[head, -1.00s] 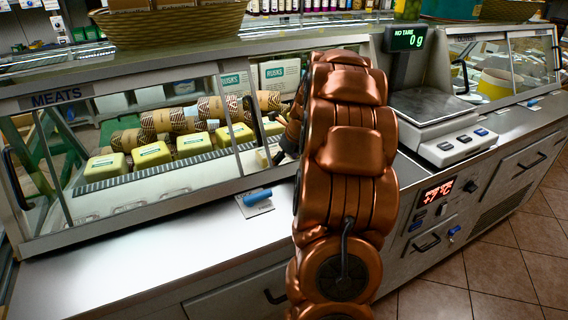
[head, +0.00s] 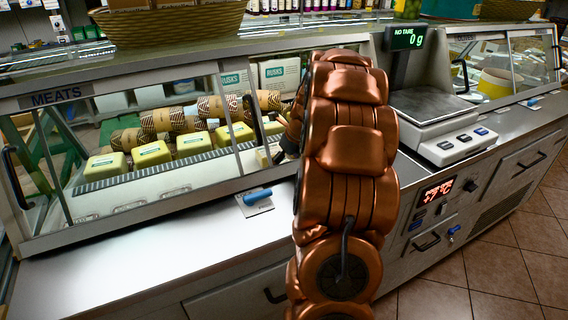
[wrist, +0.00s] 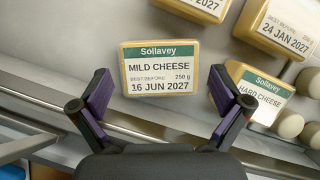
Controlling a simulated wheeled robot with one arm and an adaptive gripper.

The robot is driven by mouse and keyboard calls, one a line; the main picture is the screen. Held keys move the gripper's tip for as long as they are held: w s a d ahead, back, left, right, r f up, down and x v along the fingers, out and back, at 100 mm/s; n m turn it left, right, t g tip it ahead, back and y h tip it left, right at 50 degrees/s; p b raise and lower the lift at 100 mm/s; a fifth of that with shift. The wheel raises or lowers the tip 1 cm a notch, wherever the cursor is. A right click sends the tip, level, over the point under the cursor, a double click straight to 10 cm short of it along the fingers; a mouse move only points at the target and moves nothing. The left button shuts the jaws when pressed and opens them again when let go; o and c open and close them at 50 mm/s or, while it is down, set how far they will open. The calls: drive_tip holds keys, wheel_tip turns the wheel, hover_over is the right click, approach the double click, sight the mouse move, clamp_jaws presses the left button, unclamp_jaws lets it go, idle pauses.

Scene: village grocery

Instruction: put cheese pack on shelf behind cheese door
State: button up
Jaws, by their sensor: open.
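In the wrist view, a yellow cheese pack (wrist: 160,82) labelled "MILD CHEESE, 16 JUN 2027" lies label up just ahead of my gripper (wrist: 160,88). The purple-padded fingers are open, one towards each side of the pack, and nothing is held. I cannot tell whether they touch it. A "HARD CHEESE" pack (wrist: 258,95) lies to the right. In the head view, my copper arm hides most of the gripper, at the right part of the case marked "MEATS" (head: 60,97). A row of yellow packs (head: 151,153) lies inside. No door marked for cheese is readable.
More packs (wrist: 285,32) and pale round items (wrist: 290,123) lie close to the right finger. A scale (head: 435,115) stands right of my arm, with another glass case (head: 510,65) beyond it.

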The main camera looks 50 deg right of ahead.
drive_tip(key=v, duration=1.1)
drive_tip(key=shift+s+r, duration=0.15)
drive_tip(key=shift+r, duration=0.15)
idle(0.4)
